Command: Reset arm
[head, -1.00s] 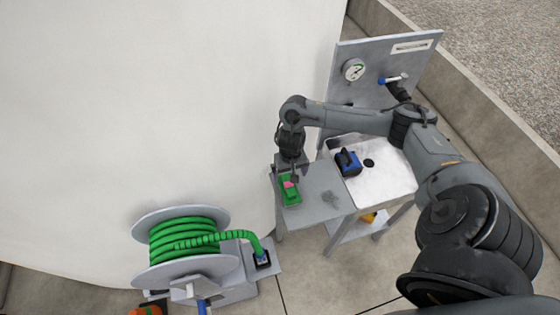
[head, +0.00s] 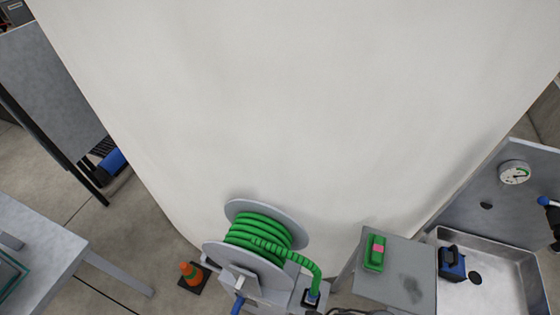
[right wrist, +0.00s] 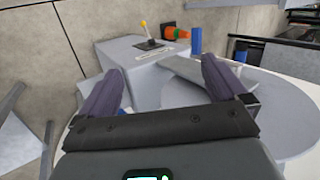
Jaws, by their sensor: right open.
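My right gripper (right wrist: 161,87) shows in the right wrist view with its two fingers wide apart and nothing between them. Beyond the fingers is a grey housing (right wrist: 125,52) with a yellow-tipped lever (right wrist: 144,27); the gripper appears apart from it. Neither gripper can be made out in the head view. A small dark shape at its bottom edge is too cut off to name. My left gripper is not in view.
The reel with green hose (head: 262,235) stands at lower centre. A small grey table (head: 400,265) holds a green item (head: 375,252) with a pink patch. Right of it are a sink with a blue device (head: 452,262) and a gauge (head: 514,172). An orange cone (head: 190,273) stands left.

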